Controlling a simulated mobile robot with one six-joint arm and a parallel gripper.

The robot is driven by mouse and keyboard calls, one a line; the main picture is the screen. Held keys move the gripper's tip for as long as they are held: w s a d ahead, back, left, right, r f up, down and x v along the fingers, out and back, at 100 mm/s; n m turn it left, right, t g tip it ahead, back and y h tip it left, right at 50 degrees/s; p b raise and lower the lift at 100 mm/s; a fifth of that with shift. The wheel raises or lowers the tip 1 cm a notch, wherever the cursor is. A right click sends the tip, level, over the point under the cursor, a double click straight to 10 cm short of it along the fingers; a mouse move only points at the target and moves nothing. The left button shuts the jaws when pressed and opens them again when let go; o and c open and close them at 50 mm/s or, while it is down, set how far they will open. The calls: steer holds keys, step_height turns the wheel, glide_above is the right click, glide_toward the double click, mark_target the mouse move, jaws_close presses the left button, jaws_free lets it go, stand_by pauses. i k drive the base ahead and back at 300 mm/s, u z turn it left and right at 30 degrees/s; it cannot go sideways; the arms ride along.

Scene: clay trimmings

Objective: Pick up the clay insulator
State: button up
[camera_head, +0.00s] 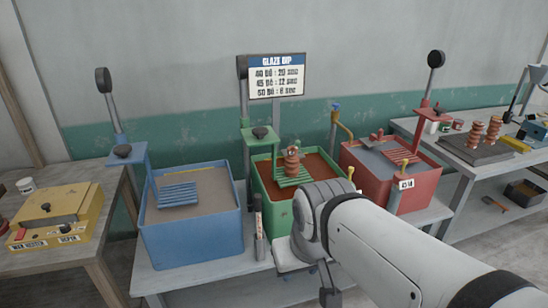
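A reddish-brown ribbed clay insulator (292,161) stands on the green slatted rack (296,180) over the green tank (273,213). Two similar clay insulators, one at the left (475,135) and one at the right (494,128), stand on a dark board on the right-hand table. My arm comes in from the lower right, and its wrist is in front of the green tank's right side. My gripper (326,290) is low at the bottom of the view, below and in front of the tank, apart from the insulators. Its fingers are too small and partly hidden to judge.
A blue tank (190,222) with a blue rack stands left of the green one, and a red tank (390,180) stands right. Upright levers and a "GLAZE DIP" sign (277,76) rise behind. A yellow box (58,216) sits on the left table.

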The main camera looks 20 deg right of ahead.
mark_target(292, 163)
steer(key=z, duration=0.1)
steer(key=i, duration=1)
steer(key=u, duration=0.1)
